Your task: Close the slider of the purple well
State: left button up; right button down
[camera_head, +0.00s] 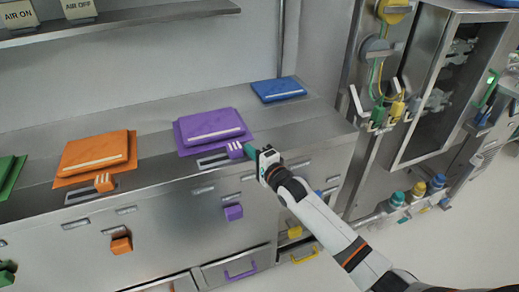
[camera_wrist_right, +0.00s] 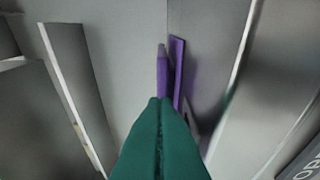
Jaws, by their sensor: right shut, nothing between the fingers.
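The purple well (camera_head: 210,131) has a purple lid with a pale bar on the steel counter. Its slider has a purple knob (camera_head: 236,150) at the right end of a slot in front of the lid. My right gripper (camera_head: 249,150) is shut and empty, with its teal fingertips just right of the knob. In the right wrist view, the shut teal fingers (camera_wrist_right: 160,140) point at thin purple pieces (camera_wrist_right: 177,75), which appear to be the knob seen from the side. I cannot tell whether the fingertips touch it. My left gripper is not in view.
An orange well (camera_head: 95,152) is to the left, and a blue one (camera_head: 278,90) is at the back right. A green one (camera_head: 10,175) is at the far left. A purple handle (camera_head: 233,212) sits on the front panel below. A shelf (camera_head: 120,20) hangs above.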

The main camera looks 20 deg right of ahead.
aim_at(224, 165)
dwell(0.3)
jog(key=a+p, duration=0.1)
jog(key=a, duration=0.7)
jog(key=shift+s+a, duration=0.15)
jog(key=shift+a, duration=0.15)
jog(key=shift+d, duration=0.1)
